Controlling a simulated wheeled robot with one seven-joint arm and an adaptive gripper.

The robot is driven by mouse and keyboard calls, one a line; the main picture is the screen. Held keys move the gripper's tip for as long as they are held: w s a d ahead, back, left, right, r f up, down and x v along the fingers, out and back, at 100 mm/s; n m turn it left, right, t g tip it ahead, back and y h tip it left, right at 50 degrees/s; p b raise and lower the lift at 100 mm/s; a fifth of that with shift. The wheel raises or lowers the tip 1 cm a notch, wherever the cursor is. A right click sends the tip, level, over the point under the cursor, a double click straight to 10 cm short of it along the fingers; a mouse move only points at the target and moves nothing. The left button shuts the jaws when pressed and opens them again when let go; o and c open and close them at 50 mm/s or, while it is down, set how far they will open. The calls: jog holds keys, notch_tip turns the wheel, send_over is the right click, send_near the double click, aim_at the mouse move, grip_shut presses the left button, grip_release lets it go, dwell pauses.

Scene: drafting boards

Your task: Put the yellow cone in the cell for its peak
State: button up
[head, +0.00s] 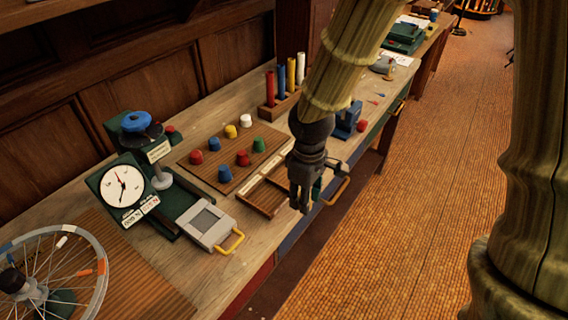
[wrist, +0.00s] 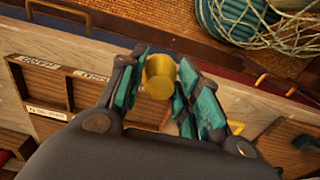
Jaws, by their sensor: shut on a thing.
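My gripper (head: 304,196) hangs over the front edge of the bench, just right of the divided wooden tray (head: 262,199). In the wrist view its teal fingers (wrist: 157,84) are shut on a yellow cone (wrist: 159,76), seen nearly end-on and held above the bench's front edge. The head view hides the held cone behind the gripper. The tray also shows in the wrist view (wrist: 70,88), left of the fingers, with white labels at its cells. The labels are too small to read. Another yellow cone (head: 231,131) stands on the wooden board.
The board (head: 200,163) left of the tray carries several red, blue, green and white cones. A dial scale (head: 122,185) and a grey device with a yellow handle (head: 207,222) stand nearer. A rack of coloured tubes (head: 283,101) stands behind. A blue block (head: 348,118) is right of the arm.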

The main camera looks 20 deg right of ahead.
jog(key=w+p, duration=0.1)
jog(key=w, duration=0.4)
jog(key=w+p, duration=0.2)
jog(key=w, duration=0.3)
jog(key=w+f+p, duration=0.1)
jog(key=w, duration=0.4)
jog(key=shift+d+f, duration=0.1)
jog(key=shift+d, duration=0.15)
jog(key=shift+f+p, duration=0.8)
jog(key=shift+f, duration=1.05)
jog(key=shift+f, duration=0.15)
jog(key=o, duration=1)
jog(key=shift+r+b, duration=1.2)
jog(key=shift+r, duration=4.95)
